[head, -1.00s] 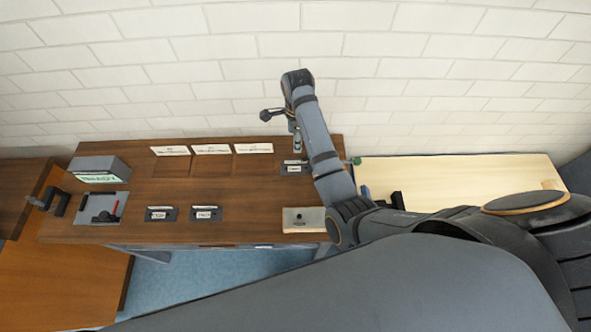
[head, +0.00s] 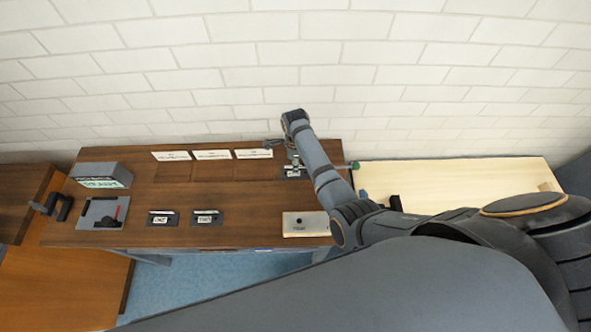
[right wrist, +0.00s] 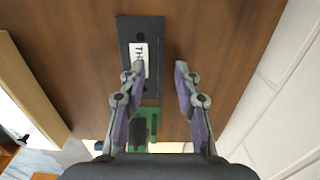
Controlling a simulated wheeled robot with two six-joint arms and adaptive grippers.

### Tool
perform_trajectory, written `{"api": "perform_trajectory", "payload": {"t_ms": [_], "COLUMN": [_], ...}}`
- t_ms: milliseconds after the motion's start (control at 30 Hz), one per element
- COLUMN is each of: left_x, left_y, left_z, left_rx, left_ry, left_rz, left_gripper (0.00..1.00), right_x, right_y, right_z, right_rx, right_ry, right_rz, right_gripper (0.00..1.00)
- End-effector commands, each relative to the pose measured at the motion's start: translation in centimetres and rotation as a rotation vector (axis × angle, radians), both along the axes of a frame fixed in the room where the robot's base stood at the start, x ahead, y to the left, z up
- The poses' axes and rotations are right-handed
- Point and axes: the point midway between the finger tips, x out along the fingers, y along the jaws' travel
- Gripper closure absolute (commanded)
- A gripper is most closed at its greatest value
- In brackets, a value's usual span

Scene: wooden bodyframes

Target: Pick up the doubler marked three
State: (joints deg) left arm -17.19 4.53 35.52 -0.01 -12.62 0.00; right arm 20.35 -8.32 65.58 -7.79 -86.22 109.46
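The doubler marked three is a dark flat plate (right wrist: 128,32) with a white label that begins "TH"; the rest of the label is hidden by a finger. In the head view the plate (head: 304,173) lies at the right rear of the brown desk, partly under my right gripper (head: 290,162). In the right wrist view my right gripper (right wrist: 160,72) is open. Its left finger overlaps the label and its right finger is over bare wood right of the plate. I cannot tell whether it touches the plate. My left gripper is not in view.
Two other labelled plates (head: 163,218) (head: 208,217) lie at the desk's front. White cards (head: 212,155) stand along the rear. A grey box (head: 100,176) is at the left, and a pale block (head: 306,224) at the front right. A green part (right wrist: 153,116) is near the plate.

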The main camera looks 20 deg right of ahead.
Motion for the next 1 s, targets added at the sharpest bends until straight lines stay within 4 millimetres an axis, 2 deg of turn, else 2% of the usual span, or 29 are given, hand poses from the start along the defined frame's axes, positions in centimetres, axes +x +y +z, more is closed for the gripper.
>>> {"api": "perform_trajectory", "payload": {"t_ms": [233, 467, 1000], "left_x": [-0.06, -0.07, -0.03], "left_y": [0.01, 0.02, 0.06], "left_z": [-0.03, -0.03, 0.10], "left_rx": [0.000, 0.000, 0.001], "left_ry": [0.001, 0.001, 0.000], "left_rz": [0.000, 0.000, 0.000], "left_gripper": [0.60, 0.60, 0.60], "right_x": [0.03, 0.03, 0.07], "right_y": [-0.02, -0.02, -0.04], "right_z": [-0.36, -0.34, -0.18], "right_rx": [0.000, 0.000, -0.001], "right_ry": [-0.001, -0.001, -0.002], "right_rz": [-0.001, -0.001, 0.000], "right_gripper": [0.68, 0.99, 1.00]}}
